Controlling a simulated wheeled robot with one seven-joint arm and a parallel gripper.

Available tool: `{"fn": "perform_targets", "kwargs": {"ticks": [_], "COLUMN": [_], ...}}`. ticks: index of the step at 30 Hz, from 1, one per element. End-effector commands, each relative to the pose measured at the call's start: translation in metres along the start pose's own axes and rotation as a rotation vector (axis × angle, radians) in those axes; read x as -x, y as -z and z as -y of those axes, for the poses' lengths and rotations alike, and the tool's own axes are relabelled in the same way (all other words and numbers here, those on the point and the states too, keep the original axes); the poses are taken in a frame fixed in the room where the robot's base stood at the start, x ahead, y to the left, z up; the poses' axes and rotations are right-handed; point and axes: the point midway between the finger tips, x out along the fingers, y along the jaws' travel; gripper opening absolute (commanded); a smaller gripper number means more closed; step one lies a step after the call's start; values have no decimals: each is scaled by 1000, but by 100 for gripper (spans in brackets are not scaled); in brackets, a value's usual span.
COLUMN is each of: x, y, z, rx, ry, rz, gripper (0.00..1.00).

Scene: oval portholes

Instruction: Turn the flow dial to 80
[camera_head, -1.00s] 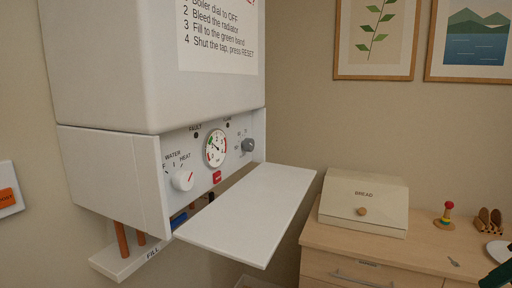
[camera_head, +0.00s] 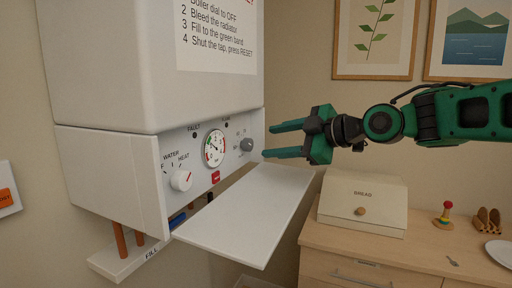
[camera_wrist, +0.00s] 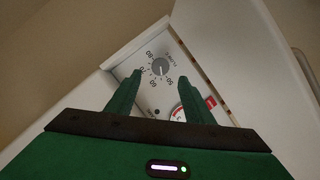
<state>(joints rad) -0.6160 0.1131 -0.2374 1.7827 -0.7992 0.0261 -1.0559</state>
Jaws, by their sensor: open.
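The flow dial is a small grey knob (camera_head: 247,145) at the right end of the boiler's white control panel (camera_head: 228,162). In the wrist view the grey knob (camera_wrist: 160,67) sits inside a ring of printed numbers, beyond and between my fingers. I cannot clearly read which number it points to. My green gripper (camera_head: 270,140) is open and empty in the head view, just right of the knob and apart from it, with its fingers pointing left. Its two fingers also frame the knob in the wrist view (camera_wrist: 159,82).
A round pressure gauge (camera_head: 214,148), a red button (camera_head: 215,177) and a white water/heat dial (camera_head: 181,180) are left of the knob. A white flap (camera_head: 245,215) juts out below the panel. A bread box (camera_head: 363,203) stands on the wooden cabinet (camera_head: 425,250) at right.

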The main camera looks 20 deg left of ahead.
Motion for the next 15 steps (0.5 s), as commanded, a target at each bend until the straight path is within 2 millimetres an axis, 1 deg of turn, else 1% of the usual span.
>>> {"fn": "perform_targets", "kwargs": {"ticks": [1, 6, 12, 15], "x": [-11, -41, -65, -71], "y": [0, 0, -1, -1], "z": [1, 1, 1, 0], "rx": [0, 0, -1, -1], "ry": [4, 3, 2, 1], "rz": [0, 0, 2, 2], "gripper": [48, 48, 48, 48]}}
